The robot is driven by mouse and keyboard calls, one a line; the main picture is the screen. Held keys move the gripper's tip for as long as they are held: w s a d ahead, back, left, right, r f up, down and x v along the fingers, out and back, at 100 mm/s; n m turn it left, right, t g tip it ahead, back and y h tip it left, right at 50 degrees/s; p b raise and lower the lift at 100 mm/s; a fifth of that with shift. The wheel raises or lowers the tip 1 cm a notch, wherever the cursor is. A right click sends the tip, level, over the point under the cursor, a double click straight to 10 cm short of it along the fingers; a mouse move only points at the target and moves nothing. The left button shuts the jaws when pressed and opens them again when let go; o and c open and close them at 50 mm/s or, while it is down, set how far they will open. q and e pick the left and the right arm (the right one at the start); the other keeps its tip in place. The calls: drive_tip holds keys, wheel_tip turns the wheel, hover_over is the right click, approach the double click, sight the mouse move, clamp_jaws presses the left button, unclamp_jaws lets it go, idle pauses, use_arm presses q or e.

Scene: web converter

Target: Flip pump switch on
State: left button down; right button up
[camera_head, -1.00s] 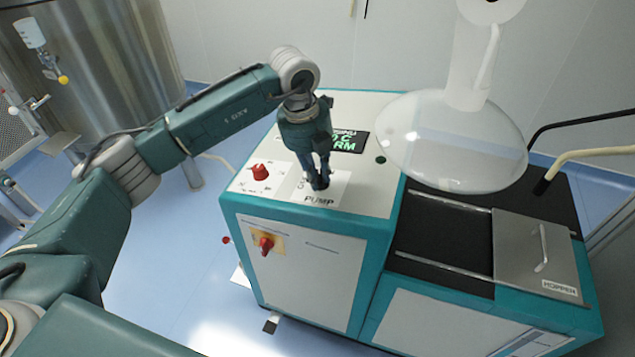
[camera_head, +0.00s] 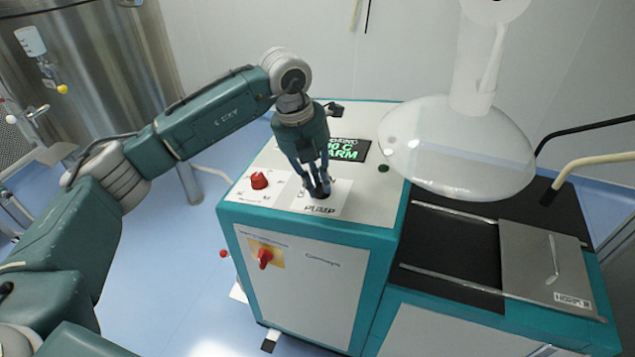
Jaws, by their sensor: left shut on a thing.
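The pump switch (camera_head: 321,195) is a small black knob on a white plate marked PUMP (camera_head: 331,205), on top of the teal and white machine. My left gripper (camera_head: 319,188) points down at the switch and is shut on it. The fingers hide most of the knob, so I cannot tell which way it is turned. My right gripper is not in view.
A red knob (camera_head: 259,180) is left of the plate, and a red rotary switch (camera_head: 265,257) is on the front panel. A display with green text (camera_head: 346,150) lies behind the gripper. A clear dome (camera_head: 457,148) hangs at right above the black bed (camera_head: 455,245).

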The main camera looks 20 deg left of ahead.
use_arm(q)
drive_tip(key=shift+r, duration=0.1)
drive_tip(key=c, duration=1.6)
unclamp_jaws()
drive_tip(key=shift+c, duration=0.2)
drive_tip(key=shift+r, duration=0.2)
wheel_tip(320, 180, up, 11)
drive_tip(key=s+a, duration=0.1)
drive_tip(key=a, duration=0.1)
drive_tip(key=shift+s+r, duration=0.15)
drive_tip(key=shift+s, duration=0.2)
